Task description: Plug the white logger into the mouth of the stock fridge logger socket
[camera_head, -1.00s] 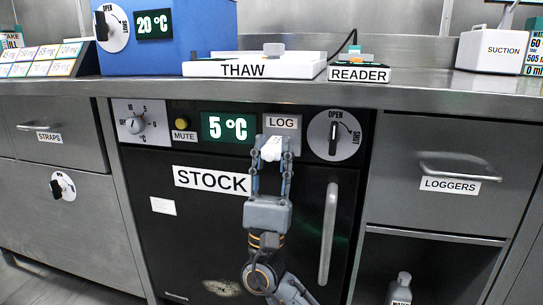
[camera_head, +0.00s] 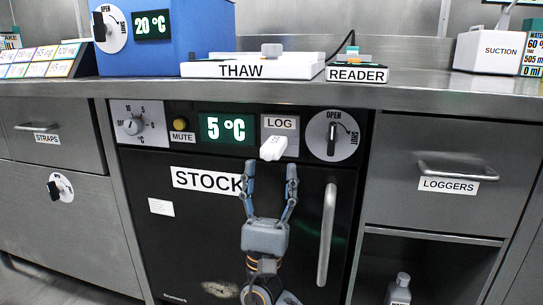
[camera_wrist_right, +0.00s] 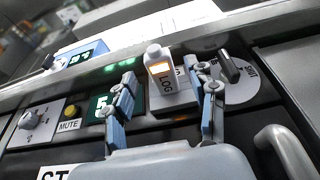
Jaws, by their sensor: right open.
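The white logger (camera_head: 273,148) sticks out of the front of the fridge panel just below the LOG label (camera_head: 280,123). Its inner end is hidden, so how deep it sits in the stock fridge logger socket cannot be seen. In the right wrist view the white logger (camera_wrist_right: 157,62) stands out from the LOG plate (camera_wrist_right: 168,92), between the fingers but clear of them. My right gripper (camera_head: 270,170) is open and empty just below the logger in the head view; it also shows in the right wrist view (camera_wrist_right: 168,95). My left gripper is not in view.
The stock fridge door (camera_head: 210,245) has a vertical handle (camera_head: 327,235) right of my right gripper. An OPEN/SHUT knob (camera_head: 332,136) and a temperature display (camera_head: 226,128) flank the LOG plate. The counter edge (camera_head: 270,93) overhangs above.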

